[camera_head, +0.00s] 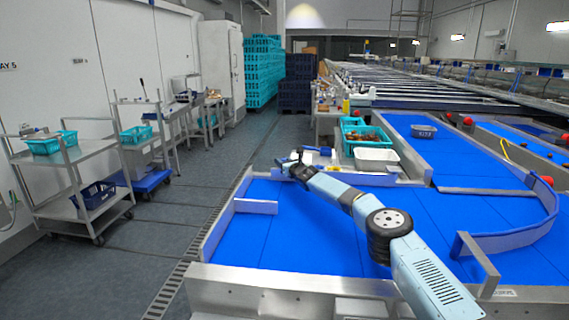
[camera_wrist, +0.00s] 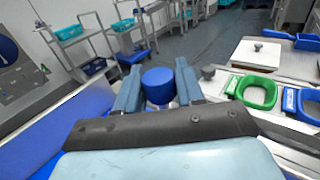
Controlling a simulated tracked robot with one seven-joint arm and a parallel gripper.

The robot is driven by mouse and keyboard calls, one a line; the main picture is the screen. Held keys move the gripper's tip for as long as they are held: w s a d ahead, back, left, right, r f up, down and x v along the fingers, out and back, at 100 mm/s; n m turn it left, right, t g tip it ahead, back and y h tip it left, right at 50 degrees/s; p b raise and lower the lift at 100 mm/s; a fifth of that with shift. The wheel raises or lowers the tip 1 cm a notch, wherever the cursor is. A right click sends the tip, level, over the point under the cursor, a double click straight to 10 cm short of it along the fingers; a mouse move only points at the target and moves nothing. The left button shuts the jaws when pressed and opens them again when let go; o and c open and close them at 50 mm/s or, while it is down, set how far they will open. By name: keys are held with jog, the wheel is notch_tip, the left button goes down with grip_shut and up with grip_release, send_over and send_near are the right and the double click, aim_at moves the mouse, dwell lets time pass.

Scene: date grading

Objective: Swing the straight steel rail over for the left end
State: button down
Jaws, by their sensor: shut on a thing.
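My gripper (camera_wrist: 158,92) is shut on a blue round knob (camera_wrist: 158,84), one finger at each side of it. In the head view my gripper (camera_head: 297,162) is at the far edge of the near blue belt, and the knob cannot be made out there. A straight steel rail (camera_head: 370,179) runs along that far edge, partly behind my arm. A short straight steel plate (camera_head: 256,206) stands at the belt's left side. Whether the knob is fixed to the rail is hidden by my gripper.
A curved guide (camera_head: 512,238) and a short steel plate (camera_head: 478,264) stand at the belt's right. Beyond the far edge are a white tub (camera_head: 376,159) and teal crates (camera_head: 352,122). The wrist view shows a green-rimmed opening (camera_wrist: 257,92). Carts (camera_head: 70,185) stand left across the aisle.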

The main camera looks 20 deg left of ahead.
jog(key=shift+w+d, duration=0.2)
jog(key=shift+d, duration=0.05)
jog(key=c, duration=0.8)
grip_release()
jog(key=shift+w, duration=0.1)
jog(key=shift+a, duration=0.1)
